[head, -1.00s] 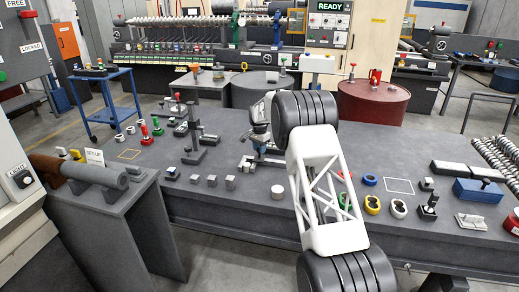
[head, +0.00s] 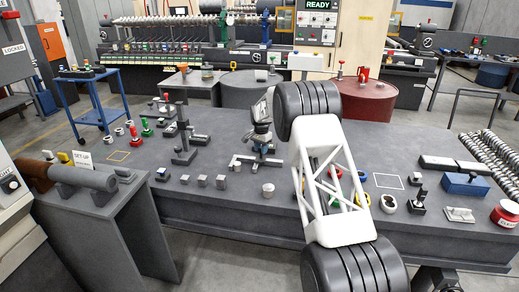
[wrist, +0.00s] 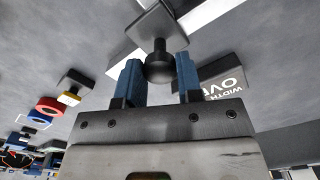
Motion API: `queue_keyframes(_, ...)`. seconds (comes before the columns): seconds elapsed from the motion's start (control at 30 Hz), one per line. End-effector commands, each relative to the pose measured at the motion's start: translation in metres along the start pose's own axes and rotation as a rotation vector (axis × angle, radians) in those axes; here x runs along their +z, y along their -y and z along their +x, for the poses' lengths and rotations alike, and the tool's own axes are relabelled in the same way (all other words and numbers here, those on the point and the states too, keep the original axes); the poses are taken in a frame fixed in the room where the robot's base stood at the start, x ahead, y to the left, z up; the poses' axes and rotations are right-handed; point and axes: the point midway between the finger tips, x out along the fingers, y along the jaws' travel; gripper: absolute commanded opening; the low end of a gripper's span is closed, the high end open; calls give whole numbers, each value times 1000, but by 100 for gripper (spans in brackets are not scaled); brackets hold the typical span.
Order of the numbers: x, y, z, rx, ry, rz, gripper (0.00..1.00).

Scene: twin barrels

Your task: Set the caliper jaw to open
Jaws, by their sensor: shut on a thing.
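The caliper (head: 240,160) is a light grey metal piece lying on the dark bench, below my gripper in the head view. In the wrist view its pale bar (wrist: 205,12) runs behind a black round knob (wrist: 160,68) on a square dark plate (wrist: 153,22). My gripper (wrist: 160,75) has its two blue fingers on either side of the knob and is shut on it. In the head view my gripper (head: 262,142) is small and partly hidden by my arm. The jaw faces and their gap are not clear.
A dark block with white lettering reading OVER and WIDTH (wrist: 215,78) is beside the right finger. A small cylinder (head: 268,189) and several metal cubes (head: 203,181) stand in front. A black fixture (head: 184,145) stands to the left.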

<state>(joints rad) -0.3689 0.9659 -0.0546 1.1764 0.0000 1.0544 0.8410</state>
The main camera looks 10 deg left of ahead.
Motion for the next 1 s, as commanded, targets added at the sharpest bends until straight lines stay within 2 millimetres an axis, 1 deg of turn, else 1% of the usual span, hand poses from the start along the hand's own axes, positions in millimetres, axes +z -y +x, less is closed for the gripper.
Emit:
queue_keyframes(0.07,-1,0,-1,-1,-1,0,0)
queue_keyframes(0.1,0,0,-1,-1,-1,0,36)
queue_keyframes(0.23,0,0,-1,-1,-1,0,56)
queue_keyframes(0.27,0,0,-1,-1,-1,1,59)
queue_keyframes(0.53,0,0,-1,0,0,0,59)
queue_keyframes(0.67,0,0,-4,-1,-1,0,59)
queue_keyframes(0.87,0,0,-20,-2,-1,0,59)
queue_keyframes(1.0,0,0,-37,-1,-1,0,59)
